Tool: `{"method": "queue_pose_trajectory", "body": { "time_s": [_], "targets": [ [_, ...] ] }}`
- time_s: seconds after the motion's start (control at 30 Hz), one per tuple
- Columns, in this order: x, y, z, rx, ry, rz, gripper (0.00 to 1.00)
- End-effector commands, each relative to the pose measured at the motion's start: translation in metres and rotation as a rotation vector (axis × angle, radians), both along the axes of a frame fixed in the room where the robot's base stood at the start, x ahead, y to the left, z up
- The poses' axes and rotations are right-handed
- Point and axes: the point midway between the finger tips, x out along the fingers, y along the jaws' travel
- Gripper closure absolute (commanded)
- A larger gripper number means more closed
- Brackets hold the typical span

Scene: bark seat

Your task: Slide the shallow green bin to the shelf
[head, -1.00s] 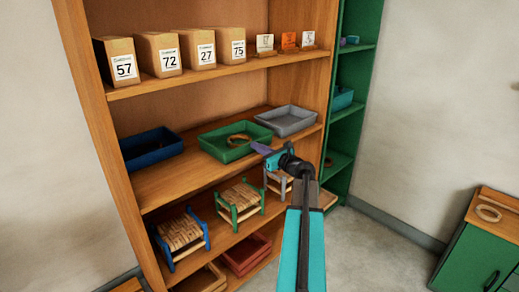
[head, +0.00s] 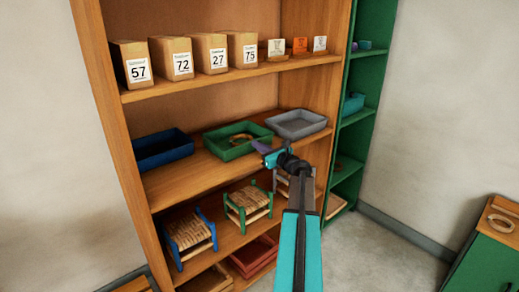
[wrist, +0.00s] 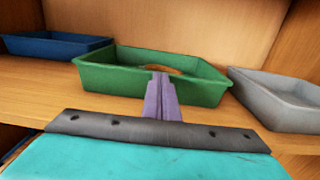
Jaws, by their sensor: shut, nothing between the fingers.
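The shallow green bin (head: 229,150) sits on the middle shelf board (head: 185,188) between a blue bin and a grey bin, with a tan ring (head: 241,139) inside it. In the wrist view the green bin (wrist: 115,80) is straight ahead, its front wall facing me. My gripper (head: 260,146) has its purple fingers shut and empty, pointing at the front wall, right of its middle in the head view. In the wrist view the fingertips (wrist: 161,78) overlap that front wall; I cannot tell whether they touch it.
The blue bin (head: 163,148) stands left and the grey bin (head: 297,124) close on the right. Boxes numbered 57, 72, 27 and 75 (head: 180,58) line the board above. Small woven stools (head: 248,203) stand below. A green shelf unit (head: 355,130) adjoins on the right.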

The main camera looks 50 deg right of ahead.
Motion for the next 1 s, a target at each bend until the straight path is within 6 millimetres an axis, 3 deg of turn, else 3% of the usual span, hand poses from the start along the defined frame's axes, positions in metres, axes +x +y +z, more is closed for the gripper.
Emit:
{"method": "queue_pose_trajectory", "body": {
  "time_s": [0.3,1.0],
  "targets": [
    [0.036,-0.015,0.0,0.0,0.0,-0.009,1.0],
    [0.122,-0.031,0.0,0.0,0.001,-0.013,1.0]
  ]
}}
